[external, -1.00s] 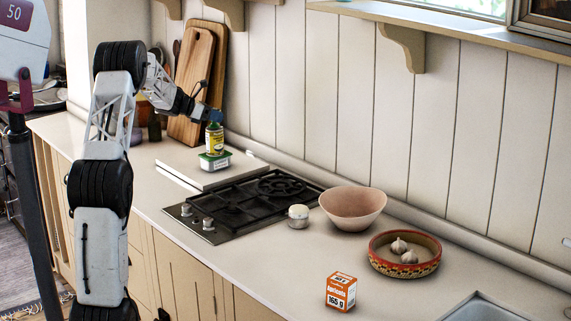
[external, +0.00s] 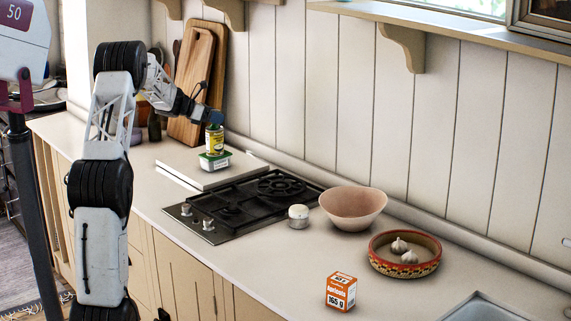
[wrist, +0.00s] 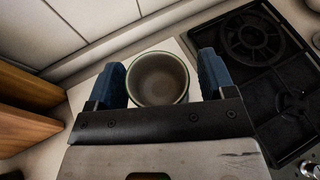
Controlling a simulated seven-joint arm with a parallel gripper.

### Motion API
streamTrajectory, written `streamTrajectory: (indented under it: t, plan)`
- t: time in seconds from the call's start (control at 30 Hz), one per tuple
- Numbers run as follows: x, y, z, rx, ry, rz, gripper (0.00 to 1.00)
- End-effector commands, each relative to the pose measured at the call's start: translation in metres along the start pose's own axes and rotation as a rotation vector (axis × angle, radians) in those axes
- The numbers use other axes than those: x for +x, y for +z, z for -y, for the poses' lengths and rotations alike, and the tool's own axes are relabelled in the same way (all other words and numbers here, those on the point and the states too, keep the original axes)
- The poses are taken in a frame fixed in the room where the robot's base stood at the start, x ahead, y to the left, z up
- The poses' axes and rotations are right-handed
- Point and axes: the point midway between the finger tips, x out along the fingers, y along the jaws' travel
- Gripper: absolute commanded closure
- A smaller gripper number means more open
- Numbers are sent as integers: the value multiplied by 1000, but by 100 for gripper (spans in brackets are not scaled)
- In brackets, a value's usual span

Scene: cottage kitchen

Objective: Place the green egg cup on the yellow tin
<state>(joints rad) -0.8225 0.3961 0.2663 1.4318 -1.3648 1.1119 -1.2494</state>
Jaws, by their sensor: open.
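The yellow tin (external: 214,143) stands upright on a green and white tub at the back left. My gripper (external: 214,118) is just above the tin's top. In the wrist view, my gripper (wrist: 160,76) is open, with one blue finger on each side of a round, hollow, grey-green cup (wrist: 158,80), which looks like the green egg cup. Its rim faces the camera, and it appears upright. In the external view the fingers hide the cup, so its contact with the tin cannot be seen clearly.
The green and white tub (external: 214,162) sits on a pale board (external: 190,174). A black hob (external: 245,202) lies to its right, and wooden cutting boards (external: 190,90) lean behind. A white round timer (external: 298,216), pink bowl (external: 353,208), garlic dish (external: 404,270) and orange box (external: 341,291) stand further right.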

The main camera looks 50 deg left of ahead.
Motion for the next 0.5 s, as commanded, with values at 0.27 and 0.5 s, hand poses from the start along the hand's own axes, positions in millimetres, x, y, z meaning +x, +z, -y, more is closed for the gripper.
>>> streamTrajectory:
  t: [0.27,0.5]
  plan:
    - [-16,2,0,0,2,1,24]
    - [-50,2,0,0,2,0,24]
